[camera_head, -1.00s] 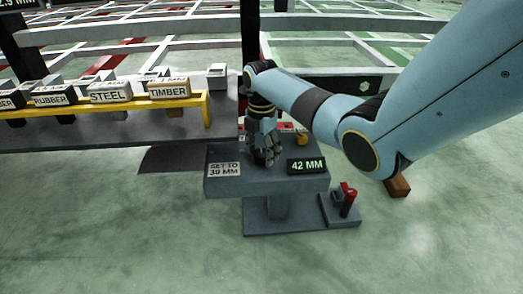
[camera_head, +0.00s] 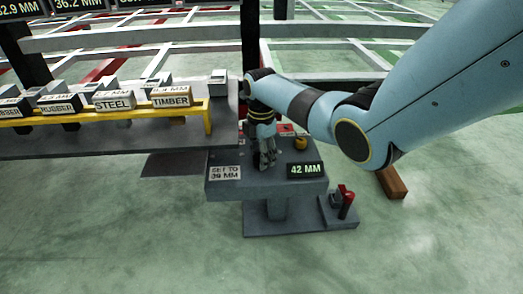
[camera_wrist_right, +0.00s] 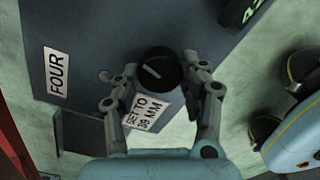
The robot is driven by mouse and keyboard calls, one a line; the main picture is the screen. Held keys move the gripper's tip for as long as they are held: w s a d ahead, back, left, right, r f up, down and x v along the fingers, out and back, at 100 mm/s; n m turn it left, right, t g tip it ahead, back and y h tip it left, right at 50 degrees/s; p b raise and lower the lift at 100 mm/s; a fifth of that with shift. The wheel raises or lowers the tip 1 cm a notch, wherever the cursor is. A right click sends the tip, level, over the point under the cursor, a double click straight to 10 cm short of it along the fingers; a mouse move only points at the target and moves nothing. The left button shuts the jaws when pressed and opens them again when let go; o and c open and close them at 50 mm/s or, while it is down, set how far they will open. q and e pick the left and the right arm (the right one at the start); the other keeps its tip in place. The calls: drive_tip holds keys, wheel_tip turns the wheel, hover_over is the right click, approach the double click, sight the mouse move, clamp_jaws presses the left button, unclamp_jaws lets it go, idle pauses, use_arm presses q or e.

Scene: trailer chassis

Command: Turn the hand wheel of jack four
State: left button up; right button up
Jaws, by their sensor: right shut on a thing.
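The jack console for jack four (camera_head: 225,188) stands in the middle of the head view. Its sign (camera_head: 225,172) seems to read "SET TO 39 MM" and its display (camera_head: 305,169) reads "42 MM". My right gripper (camera_head: 266,160) points down onto the console top and hides the hand wheel there. In the right wrist view the wheel is a round black knob (camera_wrist_right: 158,75) with a white mark, between the two fingers, and the gripper is shut on it. A "FOUR" label (camera_wrist_right: 56,72) lies to its left. My left gripper is not in view.
A yellow rack (camera_head: 207,115) with blocks labelled RUBBER, STEEL and TIMBER stands at left. The white chassis frame (camera_head: 160,34) spans the back. A red-handled device (camera_head: 346,200) sits by the console's foot. A brown block (camera_head: 391,183) lies at right. The front floor is clear.

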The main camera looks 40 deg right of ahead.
drive_tip(key=shift+r+m+p, duration=0.2)
drive_tip(key=shift+m+p, duration=0.3)
drive_tip(key=shift+m, duration=0.4)
drive_tip(key=m+p, duration=0.1)
drive_tip(key=m, duration=0.2)
drive_tip(key=shift+m, duration=0.4)
drive_tip(key=m+p, duration=0.1)
drive_tip(key=m, duration=0.2)
drive_tip(key=shift+f+m, duration=0.1)
drive_tip(key=shift+m, duration=0.2)
drive_tip(key=m, duration=0.2)
drive_tip(key=shift+m+p, duration=0.3)
drive_tip(key=shift+p, duration=0.05)
drive_tip(key=m, duration=0.5)
drive_tip(key=shift+m+p, duration=0.3)
drive_tip(key=m, duration=0.4)
drive_tip(key=shift+f, duration=0.1)
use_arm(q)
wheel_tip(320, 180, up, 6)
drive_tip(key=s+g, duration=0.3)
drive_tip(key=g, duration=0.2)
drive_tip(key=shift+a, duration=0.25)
use_arm(e)
drive_tip(key=shift+m, duration=1)
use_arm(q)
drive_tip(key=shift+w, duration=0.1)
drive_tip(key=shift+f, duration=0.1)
